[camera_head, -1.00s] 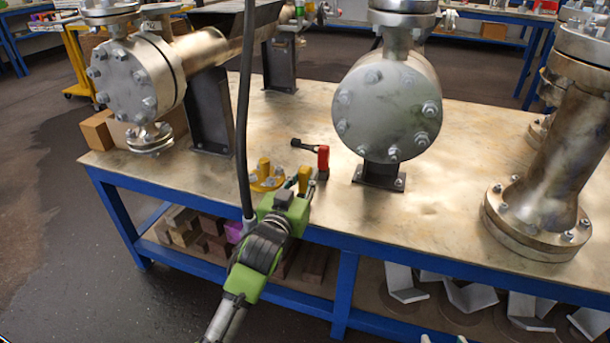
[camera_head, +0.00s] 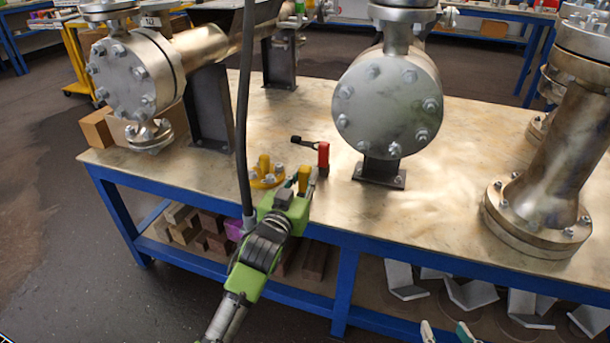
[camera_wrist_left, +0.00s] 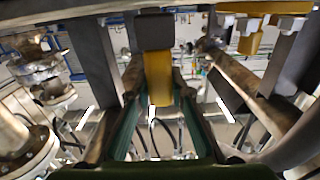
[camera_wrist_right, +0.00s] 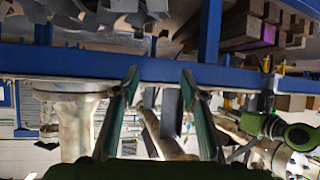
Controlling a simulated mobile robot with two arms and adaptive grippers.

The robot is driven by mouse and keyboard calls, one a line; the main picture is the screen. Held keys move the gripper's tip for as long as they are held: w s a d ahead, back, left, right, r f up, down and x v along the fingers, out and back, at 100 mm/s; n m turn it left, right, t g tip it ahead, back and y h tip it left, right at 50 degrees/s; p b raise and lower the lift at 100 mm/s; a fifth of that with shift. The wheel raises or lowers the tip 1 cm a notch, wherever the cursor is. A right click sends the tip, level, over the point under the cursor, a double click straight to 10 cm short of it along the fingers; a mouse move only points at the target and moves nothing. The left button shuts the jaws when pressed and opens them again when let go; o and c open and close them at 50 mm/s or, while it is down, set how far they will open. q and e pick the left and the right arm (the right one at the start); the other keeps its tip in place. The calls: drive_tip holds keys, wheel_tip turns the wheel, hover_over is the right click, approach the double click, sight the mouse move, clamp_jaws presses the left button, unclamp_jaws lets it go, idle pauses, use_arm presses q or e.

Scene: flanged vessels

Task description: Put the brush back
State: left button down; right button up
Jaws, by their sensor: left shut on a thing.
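My left gripper (camera_head: 303,187) is at the near edge of the table, shut on an upright yellow piece. In the left wrist view this yellow piece (camera_wrist_left: 159,80) stands between the fingers, with a dark grey block (camera_wrist_left: 153,32) at one end. It may be the brush; I cannot make out bristles. Its lower part is hidden by the gripper in the head view. My right gripper (camera_head: 446,334) is at the bottom edge of the head view, apart from everything. In the right wrist view its fingers (camera_wrist_right: 158,85) are wide apart and empty.
A yellow flange-like piece (camera_head: 268,180) is just left of the left gripper. A red block (camera_head: 323,156) with a black arm stands behind it. Flanged metal vessels (camera_head: 388,102) stand on the table (camera_head: 440,200). Brackets and blocks lie on the shelf below.

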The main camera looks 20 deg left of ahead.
use_arm(q)
drive_tip(key=shift+f, duration=0.1)
use_arm(e)
drive_tip(key=shift+w+r, duration=0.1)
use_arm(q)
drive_tip(key=shift+f, duration=0.25)
drive_tip(key=c, duration=1.8)
unclamp_jaws()
use_arm(e)
drive_tip(key=shift+w+a+r+t, duration=0.25)
drive_tip(key=shift+w+r+t, duration=0.1)
drive_tip(key=shift+r, duration=0.2)
use_arm(q)
drive_tip(key=shift+o, duration=0.2)
drive_tip(key=o, duration=0.5)
